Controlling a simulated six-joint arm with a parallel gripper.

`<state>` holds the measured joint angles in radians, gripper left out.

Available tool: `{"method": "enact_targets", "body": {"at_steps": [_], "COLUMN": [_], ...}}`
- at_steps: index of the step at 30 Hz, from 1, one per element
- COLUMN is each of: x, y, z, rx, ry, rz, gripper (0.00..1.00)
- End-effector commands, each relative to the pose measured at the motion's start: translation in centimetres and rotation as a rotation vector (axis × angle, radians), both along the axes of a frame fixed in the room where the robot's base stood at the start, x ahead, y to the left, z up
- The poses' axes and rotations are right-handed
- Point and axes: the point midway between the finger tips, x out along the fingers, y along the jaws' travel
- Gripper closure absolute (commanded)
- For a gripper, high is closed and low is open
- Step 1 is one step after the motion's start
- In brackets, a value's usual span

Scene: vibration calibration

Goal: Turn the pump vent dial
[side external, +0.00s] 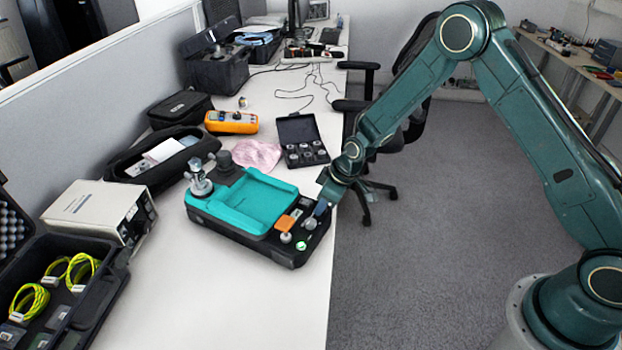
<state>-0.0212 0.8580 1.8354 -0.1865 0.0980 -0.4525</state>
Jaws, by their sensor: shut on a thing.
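A black device with a teal top panel (243,203) lies on the white bench. At its right end are an orange block (285,224), a small pale knob (286,238), a green-marked spot (301,246) and a round silver-grey dial (310,224). My gripper (314,217) reaches down from the right and is shut on this dial, which I take to be the pump vent dial. The jaws are small in this view and partly hide the dial. Its marking cannot be read.
A silver fitting (200,181) stands up at the device's left end. Behind are a pink cloth (257,155), an open black case of small parts (301,141) and an orange meter (231,122). The bench (283,300) in front is clear. An office chair stands behind my arm.

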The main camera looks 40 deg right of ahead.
Motion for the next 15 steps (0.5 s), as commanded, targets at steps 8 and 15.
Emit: {"method": "enact_targets", "body": {"at_steps": [8, 15], "x": [-0.07, -0.08], "y": [0.20, 0.29], "z": [0.04, 0.03], "rx": [-0.002, -0.001], "ry": [0.000, -0.001], "rz": [-0.257, -0.480], "gripper": [0.99, 0.99]}}
